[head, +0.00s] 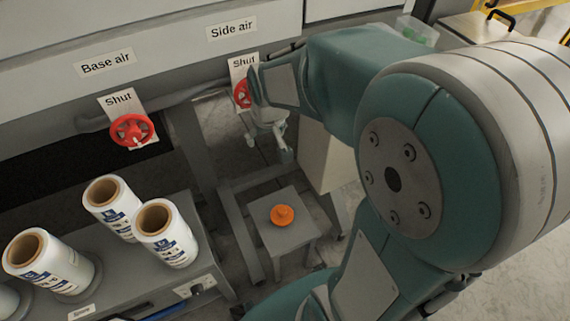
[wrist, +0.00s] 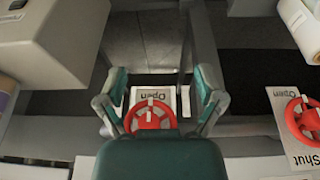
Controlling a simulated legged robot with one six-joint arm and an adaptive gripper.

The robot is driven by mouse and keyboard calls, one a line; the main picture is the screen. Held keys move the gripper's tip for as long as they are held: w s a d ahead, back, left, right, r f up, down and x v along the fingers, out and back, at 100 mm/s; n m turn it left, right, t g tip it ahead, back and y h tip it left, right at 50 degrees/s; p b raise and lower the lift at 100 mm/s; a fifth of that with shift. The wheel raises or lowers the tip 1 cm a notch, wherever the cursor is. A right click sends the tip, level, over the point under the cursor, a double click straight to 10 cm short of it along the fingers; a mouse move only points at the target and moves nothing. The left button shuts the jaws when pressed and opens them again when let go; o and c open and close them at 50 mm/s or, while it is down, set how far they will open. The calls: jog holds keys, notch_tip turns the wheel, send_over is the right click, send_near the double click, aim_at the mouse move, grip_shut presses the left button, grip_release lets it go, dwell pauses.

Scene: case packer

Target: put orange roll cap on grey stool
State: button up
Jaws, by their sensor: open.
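The orange roll cap (head: 282,215) rests on the seat of the small grey stool (head: 260,207), near its middle, in the head view. My gripper (head: 268,108) is above and behind the stool in that view, close to the red side air wheel (head: 243,93). In the wrist view my gripper (wrist: 161,88) has its two fingers spread wide and holds nothing. The side air wheel (wrist: 148,116) shows between and beyond the fingers; I cannot tell if they touch it. I cannot pick out the cap in the wrist view.
A second red wheel (head: 132,130) sits under the "Base air" label (head: 106,63). Several white film rolls (head: 165,235) stand on a grey bench at the lower left. A beige box (head: 328,160) is behind the stool. My arm covers much of the right side.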

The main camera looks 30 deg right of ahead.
jog(key=s+a+r+t, duration=0.1)
jog(key=s+r, duration=0.3)
jog(key=s, duration=0.4)
jog(key=s+a+r+t, duration=0.1)
jog(key=s+a+r, duration=0.1)
jog(key=s+r, duration=0.3)
jog(key=s, duration=0.3)
jog(key=shift+s+r, duration=0.15)
jog(key=shift+r, duration=0.05)
jog(key=shift+a, duration=0.15)
